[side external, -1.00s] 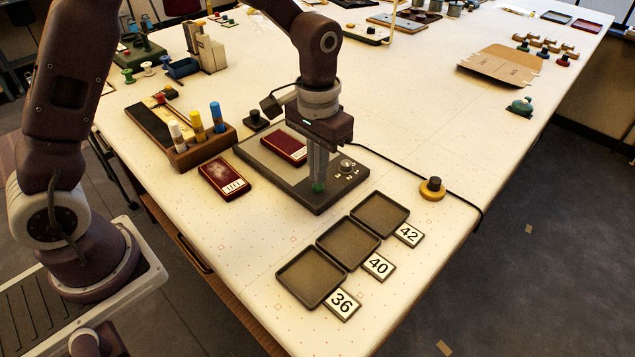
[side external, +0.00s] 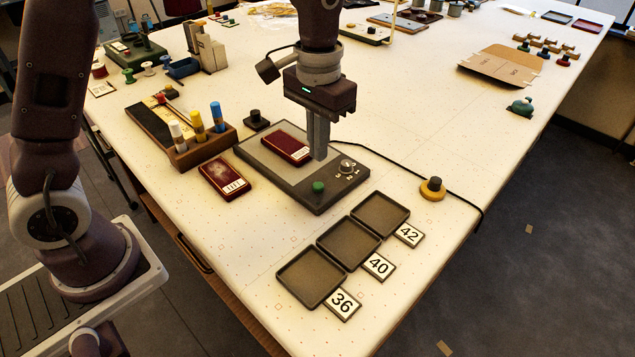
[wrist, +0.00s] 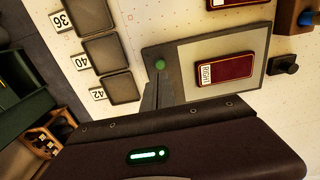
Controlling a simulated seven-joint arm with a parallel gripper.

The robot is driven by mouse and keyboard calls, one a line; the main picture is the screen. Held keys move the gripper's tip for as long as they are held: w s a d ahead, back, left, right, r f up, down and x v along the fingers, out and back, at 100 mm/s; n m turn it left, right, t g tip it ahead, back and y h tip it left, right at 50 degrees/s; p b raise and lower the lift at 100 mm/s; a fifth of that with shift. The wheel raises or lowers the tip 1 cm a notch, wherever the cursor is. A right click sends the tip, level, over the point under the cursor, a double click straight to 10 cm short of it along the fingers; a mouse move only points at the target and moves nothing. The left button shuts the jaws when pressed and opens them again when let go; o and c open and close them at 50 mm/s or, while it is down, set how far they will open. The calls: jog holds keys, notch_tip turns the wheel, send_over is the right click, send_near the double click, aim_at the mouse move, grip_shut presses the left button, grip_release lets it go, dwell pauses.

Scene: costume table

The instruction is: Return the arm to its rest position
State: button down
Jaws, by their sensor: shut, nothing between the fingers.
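My gripper (side external: 319,155) is shut and empty. A second dark red box (side external: 223,180) lies on the table left of the device.
Three empty trays (side external: 311,278) with cards 36, 40 and 42 stand at the front. A wooden holder (side external: 190,150) with capped bottles is at left. A yellow round object (side external: 432,190) is on the right, beside a black cable (side external: 455,203).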

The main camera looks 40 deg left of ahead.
jog(key=s+a+r+t, duration=0.3)
jog(key=s+a+r, duration=0.1)
jog(key=s+r, duration=0.75)
jog(key=s+f+t, duration=0.1)
jog(key=s+t, duration=0.1)
jog(key=s, duration=0.9)
jog(key=shift+a+t, duration=0.3)
jog(key=shift+a, duration=0.15)
